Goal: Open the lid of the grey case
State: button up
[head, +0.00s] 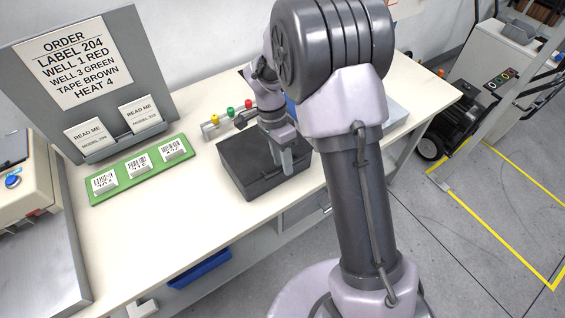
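The grey case (248,178) is a dark box on the white table, in the middle of the head view. I cannot tell whether the fingers touch the case. The fingers overlap in this view, so their opening does not show. My arm hides the right end of the case and part of the table behind it.
Several coloured knobs on a grey bar (220,124) stand just behind the case. A green tray (142,182) with labelled cards lies to the left, below an order board (85,70). A blue bin (200,268) is under the table. Bare table lies between tray and case.

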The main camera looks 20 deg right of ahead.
jog(key=shift+c, duration=0.4)
grip_shut()
dwell(1.1)
